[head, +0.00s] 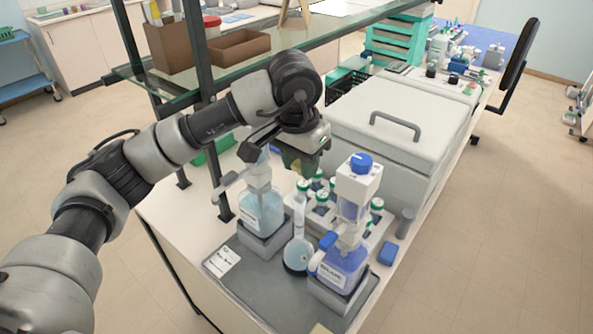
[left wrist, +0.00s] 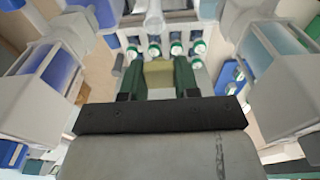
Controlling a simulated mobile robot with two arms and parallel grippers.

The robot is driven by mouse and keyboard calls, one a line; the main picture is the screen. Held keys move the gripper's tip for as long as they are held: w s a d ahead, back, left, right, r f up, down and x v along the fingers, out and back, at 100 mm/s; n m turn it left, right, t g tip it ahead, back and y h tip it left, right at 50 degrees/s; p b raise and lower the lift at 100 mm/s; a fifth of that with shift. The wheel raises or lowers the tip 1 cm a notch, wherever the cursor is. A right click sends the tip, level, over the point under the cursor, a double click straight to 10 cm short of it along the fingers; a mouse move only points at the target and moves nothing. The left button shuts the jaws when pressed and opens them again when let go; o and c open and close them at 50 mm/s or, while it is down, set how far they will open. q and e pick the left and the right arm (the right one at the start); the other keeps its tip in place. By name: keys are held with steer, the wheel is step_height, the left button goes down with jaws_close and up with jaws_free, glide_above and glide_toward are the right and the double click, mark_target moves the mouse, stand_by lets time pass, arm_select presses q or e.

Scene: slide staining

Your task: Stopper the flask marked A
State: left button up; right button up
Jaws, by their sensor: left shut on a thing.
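A round flask (head: 297,250) with a narrow neck and pale blue liquid stands on the grey tray (head: 255,300) between two dispenser bottles. I cannot read a letter A on it. My left gripper (head: 298,170) hangs above the flask's neck, pointing down. In the left wrist view its green fingers (left wrist: 158,80) are shut on a tan stopper (left wrist: 158,73). The stopper's lower end is hard to see, and I cannot tell whether it touches the flask's mouth. A clear neck (left wrist: 153,18) shows at the top of the left wrist view. My right gripper is out of view.
A dispenser bottle with pale blue liquid (head: 262,212) stands left of the flask, and one with violet-blue liquid (head: 342,265) stands right, both close. Green-capped vials (head: 321,197) are behind. A large grey lidded box (head: 400,125) and a glass shelf (head: 250,55) bound the space.

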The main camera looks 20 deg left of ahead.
arm_select(q)
steer(key=shift+s+r, duration=0.1)
steer(key=shift+s+d+f+b, duration=0.1)
steer(key=shift+s+f+b, duration=0.25)
steer(key=shift+s+f, duration=0.45)
step_height(320, 180, down, 3)
steer(key=shift+w+f+b, duration=0.1)
steer(key=shift+w+b, duration=0.05)
steer(key=shift+b, duration=1.05)
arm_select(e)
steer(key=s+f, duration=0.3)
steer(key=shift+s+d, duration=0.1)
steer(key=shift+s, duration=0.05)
arm_select(q)
steer(key=shift+f+b, duration=0.15)
steer(key=shift+b, duration=0.15)
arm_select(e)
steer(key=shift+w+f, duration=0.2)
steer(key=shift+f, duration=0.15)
arm_select(q)
steer(key=shift+b, duration=0.6)
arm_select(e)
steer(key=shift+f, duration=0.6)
arm_select(q)
steer(key=shift+f+b, duration=0.7)
steer(key=shift+b, duration=0.4)
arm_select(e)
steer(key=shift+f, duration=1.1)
